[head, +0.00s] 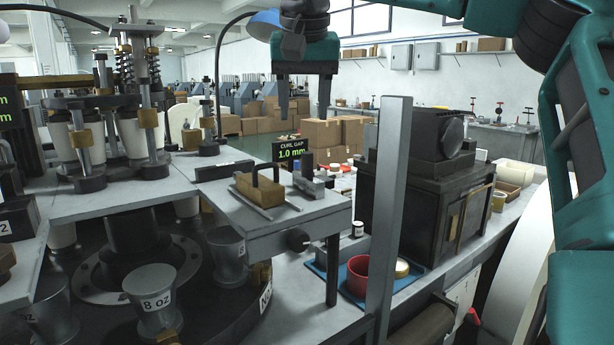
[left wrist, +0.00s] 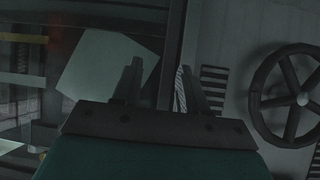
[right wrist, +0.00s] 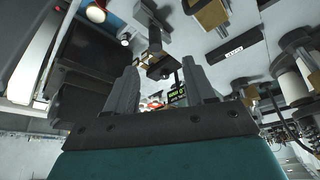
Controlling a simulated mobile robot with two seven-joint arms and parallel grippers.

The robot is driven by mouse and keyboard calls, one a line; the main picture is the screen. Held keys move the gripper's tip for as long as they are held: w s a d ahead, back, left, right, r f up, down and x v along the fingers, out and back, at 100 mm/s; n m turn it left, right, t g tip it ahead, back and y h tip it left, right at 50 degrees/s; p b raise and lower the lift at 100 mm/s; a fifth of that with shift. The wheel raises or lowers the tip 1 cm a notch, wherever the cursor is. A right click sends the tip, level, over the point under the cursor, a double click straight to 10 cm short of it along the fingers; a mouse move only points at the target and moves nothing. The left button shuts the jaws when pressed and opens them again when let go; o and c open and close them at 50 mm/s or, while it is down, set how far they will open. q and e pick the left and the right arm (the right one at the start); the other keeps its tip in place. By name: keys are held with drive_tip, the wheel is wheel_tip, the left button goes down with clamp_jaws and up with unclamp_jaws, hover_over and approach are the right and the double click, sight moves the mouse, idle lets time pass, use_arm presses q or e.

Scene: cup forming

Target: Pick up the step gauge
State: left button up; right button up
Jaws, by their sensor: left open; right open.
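The step gauge appears to be the small dark grey stepped metal block (head: 308,182) on the right part of a raised grey plate (head: 285,224) in the head view. In the right wrist view it seems to be the dark stepped piece (right wrist: 158,64) just beyond the fingertips. My right gripper (head: 303,105) is open and empty, pointing down above and behind the block, apart from it. It also shows in the right wrist view (right wrist: 162,82). My left gripper (left wrist: 160,72) is open and empty in the left wrist view, away from the plate.
A brass block with a black handle (head: 258,190) sits left of the gauge. A "CURL GAP 1.0 mm" display (head: 289,152) stands behind it. A grey upright post (head: 389,220) and a dark machine box (head: 425,195) stand right. A handwheel (left wrist: 296,97) is near my left gripper.

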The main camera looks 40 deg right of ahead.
sight(307, 154)
drive_tip(key=x, duration=0.6)
drive_tip(key=shift+f, duration=0.4)
drive_tip(key=shift+s+x, duration=0.2)
drive_tip(key=shift+x, duration=1.15)
drive_tip(key=shift+s+x, duration=0.15)
drive_tip(key=shift+x, duration=1.25)
drive_tip(key=shift+d, duration=0.15)
drive_tip(key=shift+c, duration=0.2)
clamp_jaws()
